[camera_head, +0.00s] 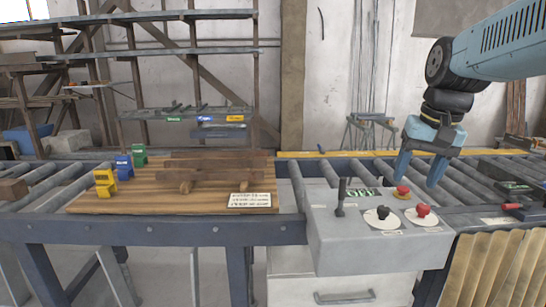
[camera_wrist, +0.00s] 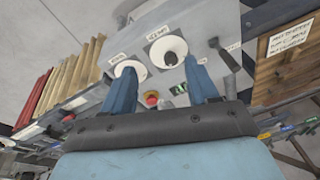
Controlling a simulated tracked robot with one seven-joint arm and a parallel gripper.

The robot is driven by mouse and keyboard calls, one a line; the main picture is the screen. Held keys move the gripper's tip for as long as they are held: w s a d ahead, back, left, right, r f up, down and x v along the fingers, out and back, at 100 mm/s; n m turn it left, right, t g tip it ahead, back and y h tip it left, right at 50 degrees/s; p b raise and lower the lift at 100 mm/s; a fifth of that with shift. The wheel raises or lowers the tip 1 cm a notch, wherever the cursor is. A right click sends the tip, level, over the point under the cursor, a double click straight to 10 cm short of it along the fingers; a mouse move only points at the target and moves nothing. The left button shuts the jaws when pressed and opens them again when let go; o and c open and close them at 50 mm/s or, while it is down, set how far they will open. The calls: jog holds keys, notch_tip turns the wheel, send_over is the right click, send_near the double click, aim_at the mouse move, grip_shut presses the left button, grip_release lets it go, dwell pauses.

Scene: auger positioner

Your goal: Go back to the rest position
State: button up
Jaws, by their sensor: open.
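My gripper (camera_head: 418,174) is open and empty, pointing down over the back right part of a grey control box (camera_head: 345,235). Its two blue fingers also show spread apart in the wrist view (camera_wrist: 160,70). In the head view a red button (camera_head: 402,190) on a yellow base shows between and just below the fingertips. I cannot tell the exact gap to the panel. In front are a red knob (camera_head: 423,210) and a black knob (camera_head: 383,212) on white dials. A dark lever (camera_head: 340,197) stands at the panel's left.
A wooden board (camera_head: 160,200) with yellow, blue and green blocks and brown wooden pieces lies left of the box. Roller conveyors (camera_head: 45,190) run on both sides. A red-handled tool (camera_head: 515,206) lies at the right. Shelves stand along the back wall.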

jog(key=s+a+f+n+t, duration=0.3)
jog(key=s+a+f, duration=0.1)
jog(key=s, duration=0.3)
jog(key=shift+s+a+h, duration=0.3)
jog(key=shift+s+a, duration=0.05)
jog(key=shift+a, duration=0.15)
dwell(0.4)
